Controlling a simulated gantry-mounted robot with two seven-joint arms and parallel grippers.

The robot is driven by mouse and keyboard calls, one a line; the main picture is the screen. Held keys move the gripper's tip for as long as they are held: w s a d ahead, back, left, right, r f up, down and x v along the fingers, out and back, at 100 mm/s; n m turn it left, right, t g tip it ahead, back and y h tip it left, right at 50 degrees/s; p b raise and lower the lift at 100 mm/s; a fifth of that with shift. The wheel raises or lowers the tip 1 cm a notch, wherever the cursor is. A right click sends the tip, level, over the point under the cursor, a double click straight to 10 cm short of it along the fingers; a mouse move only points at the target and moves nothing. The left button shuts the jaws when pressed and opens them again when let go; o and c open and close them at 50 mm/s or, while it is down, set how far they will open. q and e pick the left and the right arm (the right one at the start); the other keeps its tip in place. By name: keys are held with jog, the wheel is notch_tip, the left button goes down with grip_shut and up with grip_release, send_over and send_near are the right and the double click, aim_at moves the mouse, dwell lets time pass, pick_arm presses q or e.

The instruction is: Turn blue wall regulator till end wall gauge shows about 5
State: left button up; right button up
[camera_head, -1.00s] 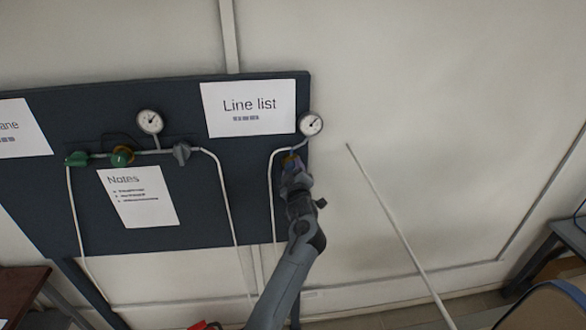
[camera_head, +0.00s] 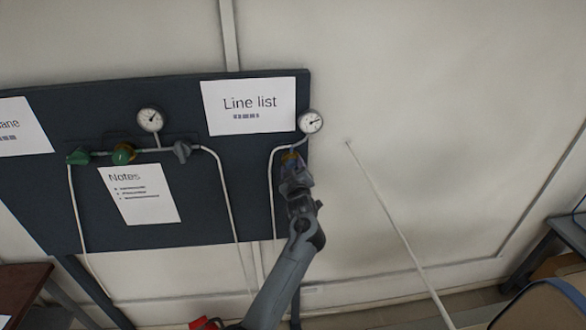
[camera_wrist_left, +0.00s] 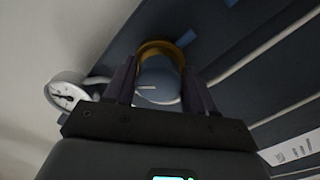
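The blue wall regulator (camera_wrist_left: 158,82) is a round blue-grey knob with a white mark and a brass collar behind it, in the left wrist view. My left gripper (camera_head: 293,165) reaches it from below at the board's right edge. Its two fingers (camera_wrist_left: 160,92) stand on either side of the knob and appear closed on it. In the head view the gripper mostly hides the knob. The end wall gauge (camera_head: 311,122) is a round white dial just above right of it, needle pointing right and slightly up; it also shows in the left wrist view (camera_wrist_left: 66,93). My right gripper is not in view.
The dark board (camera_head: 205,170) carries a second gauge (camera_head: 150,119), a green valve (camera_head: 78,156), a green-and-yellow regulator (camera_head: 123,154), a grey valve (camera_head: 182,151) and white pipes. A "Line list" sheet (camera_head: 249,105) hangs left of the end gauge. Right of the board is bare wall.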

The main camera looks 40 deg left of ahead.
pick_arm(q)
jog(key=o, duration=0.3)
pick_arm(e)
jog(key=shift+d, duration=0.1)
pick_arm(q)
jog(key=b+v, duration=0.2)
jog(key=v, duration=0.8)
jog(key=shift+s+d, duration=0.25)
jog(key=shift+s, duration=0.05)
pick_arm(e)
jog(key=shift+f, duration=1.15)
pick_arm(q)
jog(key=shift+r, duration=0.1)
